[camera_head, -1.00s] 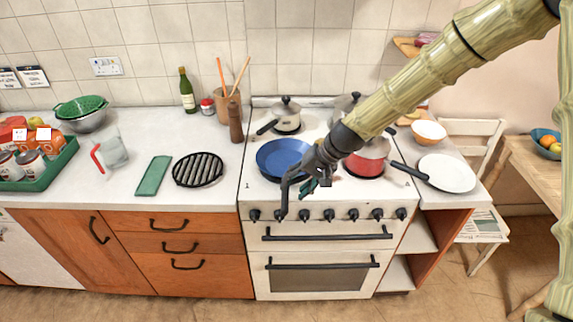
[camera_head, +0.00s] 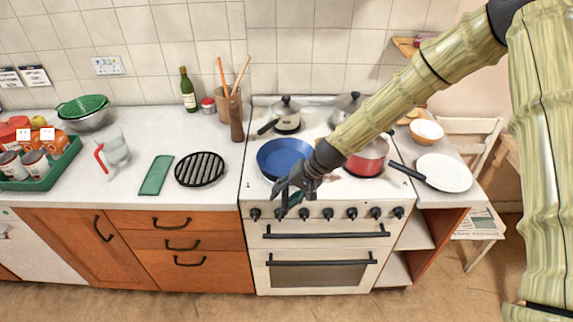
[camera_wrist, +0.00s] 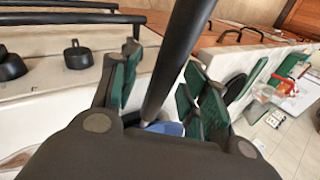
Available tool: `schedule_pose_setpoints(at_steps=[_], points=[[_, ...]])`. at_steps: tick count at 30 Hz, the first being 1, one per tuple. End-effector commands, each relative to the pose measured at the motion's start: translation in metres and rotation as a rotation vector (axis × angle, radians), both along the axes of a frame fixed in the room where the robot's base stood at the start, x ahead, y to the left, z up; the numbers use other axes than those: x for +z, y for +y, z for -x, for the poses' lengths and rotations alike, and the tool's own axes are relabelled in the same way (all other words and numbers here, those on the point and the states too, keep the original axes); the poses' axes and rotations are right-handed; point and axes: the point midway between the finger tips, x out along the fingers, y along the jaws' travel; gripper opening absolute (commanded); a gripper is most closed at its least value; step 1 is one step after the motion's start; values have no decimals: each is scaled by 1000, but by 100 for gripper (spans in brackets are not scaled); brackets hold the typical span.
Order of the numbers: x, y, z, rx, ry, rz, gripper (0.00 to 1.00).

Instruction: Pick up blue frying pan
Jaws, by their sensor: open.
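The blue frying pan (camera_head: 283,155) sits at the front left of the white stove's top (camera_head: 258,108). My gripper (camera_head: 290,196) is at the pan's front edge, over the front of the stove. In the wrist view, my gripper (camera_wrist: 160,88) is open, with green-padded fingers on both sides of a long black handle (camera_wrist: 180,50). A small patch of the blue pan (camera_wrist: 168,128) shows beyond the fingers, where the handle leads. I cannot tell whether a pad touches the handle. My gripper hides most of the handle in the head view.
A red pot (camera_head: 367,160) stands right of the pan, partly behind my arm. A grey-lidded pot (camera_head: 287,116) stands behind it. A black grill plate (camera_head: 200,169) lies left of the stove. Knobs (camera_head: 327,213) line the stove front.

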Motion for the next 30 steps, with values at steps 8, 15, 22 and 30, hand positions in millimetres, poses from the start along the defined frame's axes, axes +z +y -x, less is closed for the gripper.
schedule_pose_setpoints(at_steps=[8,15,22,30], points=[[0,0,0,-1,-1,0,25],[0,0,0,-1,-1,0,0],[1,0,-1,0,-2,0,0],[6,0,-2,0,-5,0,0]])
